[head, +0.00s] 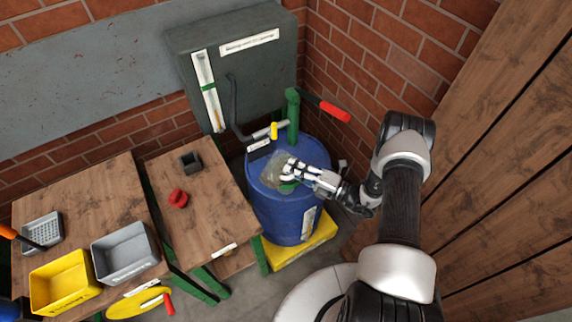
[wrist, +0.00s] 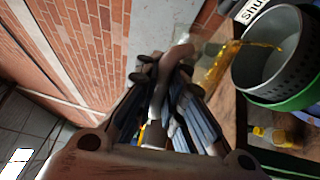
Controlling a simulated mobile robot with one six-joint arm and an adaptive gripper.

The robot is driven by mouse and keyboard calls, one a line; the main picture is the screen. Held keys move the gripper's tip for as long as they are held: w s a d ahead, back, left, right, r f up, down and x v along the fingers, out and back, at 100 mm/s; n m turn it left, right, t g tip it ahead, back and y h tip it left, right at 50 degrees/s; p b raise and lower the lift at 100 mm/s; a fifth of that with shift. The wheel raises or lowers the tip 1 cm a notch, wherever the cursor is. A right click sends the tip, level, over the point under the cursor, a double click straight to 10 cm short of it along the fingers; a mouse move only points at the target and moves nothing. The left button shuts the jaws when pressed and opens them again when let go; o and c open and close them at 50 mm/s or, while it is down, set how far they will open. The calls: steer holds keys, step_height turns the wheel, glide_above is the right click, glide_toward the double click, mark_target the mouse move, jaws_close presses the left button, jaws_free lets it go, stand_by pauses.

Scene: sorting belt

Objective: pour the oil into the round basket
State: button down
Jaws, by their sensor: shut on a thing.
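My gripper (head: 300,173) is over the top of the blue drum (head: 283,215), shut on a clear, see-through vessel (head: 274,170). In the wrist view my gripper (wrist: 165,78) has its fingers closed around a part of it. The vessel is tilted there, and amber oil (wrist: 222,62) shows in it, with a thin amber stream reaching right over the basket's opening. The round basket (wrist: 286,70) is dark grey with perforated walls and sits in a green ring. In the head view my gripper and the vessel hide most of it. The oil's level inside the basket cannot be told.
A grey cabinet (head: 240,60) stands behind. Left tables hold a red part (head: 178,198), a yellow bin (head: 64,283), a grey bin (head: 125,256) and a perforated tray (head: 41,232).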

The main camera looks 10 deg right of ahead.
steer(key=shift+r+p, duration=0.15)
steer(key=shift+p, duration=0.4)
steer(key=shift+w+d+r+p, duration=0.2)
steer(key=shift+r+p, duration=0.1)
steer(key=shift+p, duration=0.1)
steer(key=shift+r+m+p, duration=0.25)
steer(key=shift+m+p, duration=0.25)
steer(key=shift+m, duration=0.1)
steer(key=shift+w+d+r+m+p, duration=0.25)
steer(key=shift+w+m+p, duration=0.1)
steer(key=shift+m, duration=0.2)
steer(key=shift+w+d+r+m+p, duration=0.1)
steer(key=shift+w+d+m+p, duration=0.15)
steer(key=shift+m, duration=0.3)
stand_by(0.4)
steer(key=shift+w+d+r+m, duration=0.1)
steer(key=shift+w+d+m, duration=0.1)
steer(key=shift+m, duration=0.3)
steer(key=shift+w+d+m+t+b, duration=0.4)
steer(key=shift+d+m, duration=0.3)
steer(key=shift+m, duration=0.6)
steer(key=shift+w+d+m+t+b, duration=0.3)
steer(key=shift+w+d+m+b, duration=0.3)
steer(key=shift+m, duration=0.7)
